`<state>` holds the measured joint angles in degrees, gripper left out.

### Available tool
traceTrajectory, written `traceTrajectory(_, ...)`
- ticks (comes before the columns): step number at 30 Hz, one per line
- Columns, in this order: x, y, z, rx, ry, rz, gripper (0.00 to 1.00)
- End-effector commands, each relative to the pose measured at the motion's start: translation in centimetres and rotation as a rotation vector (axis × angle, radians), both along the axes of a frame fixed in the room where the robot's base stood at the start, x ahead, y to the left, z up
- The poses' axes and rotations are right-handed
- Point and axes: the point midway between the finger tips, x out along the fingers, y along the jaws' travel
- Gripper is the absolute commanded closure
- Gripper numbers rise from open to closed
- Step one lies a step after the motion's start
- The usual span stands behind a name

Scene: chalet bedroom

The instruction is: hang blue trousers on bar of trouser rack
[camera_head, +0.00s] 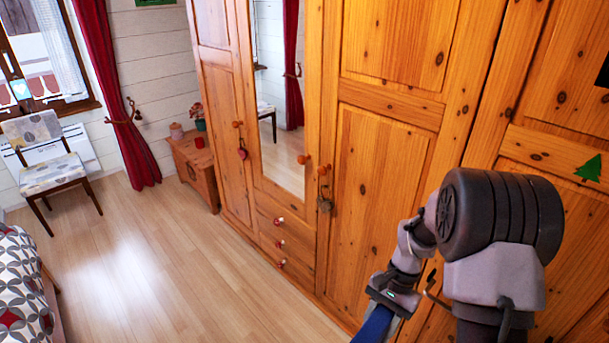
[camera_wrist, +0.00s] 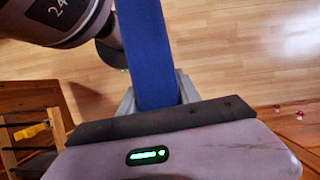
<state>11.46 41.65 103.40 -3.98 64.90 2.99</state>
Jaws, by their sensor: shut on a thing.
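The blue trousers (camera_head: 374,326) hang from my gripper (camera_head: 392,296) at the bottom of the head view; their lower part runs out of frame. In the wrist view the trousers (camera_wrist: 147,50) show as a flat blue strip between the grey fingers of my gripper (camera_wrist: 155,96), which is shut on them. A small wooden frame with bars (camera_wrist: 57,127) and a yellow piece (camera_wrist: 30,131) shows at the lower left of the wrist view; I cannot tell whether it is the trouser rack. No rack shows in the head view.
A large pine wardrobe (camera_head: 385,150) with a mirror door (camera_head: 279,85) and drawers (camera_head: 285,240) stands close beside my arm, its doors shut. The wooden floor (camera_head: 150,260) is clear in the middle. A chair (camera_head: 45,165), a bed (camera_head: 22,285) and a small chest (camera_head: 193,165) stand farther left.

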Motion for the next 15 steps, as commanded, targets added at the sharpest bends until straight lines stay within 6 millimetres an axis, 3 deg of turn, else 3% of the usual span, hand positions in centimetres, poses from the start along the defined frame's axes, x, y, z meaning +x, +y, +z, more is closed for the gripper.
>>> traceTrajectory(6, 0.0, 2.1, 1.8, -0.001, -0.003, 0.395, 1.0)
traceTrajectory(15, 0.3, 3.0, 3.9, 0.0, -0.001, 0.711, 1.0)
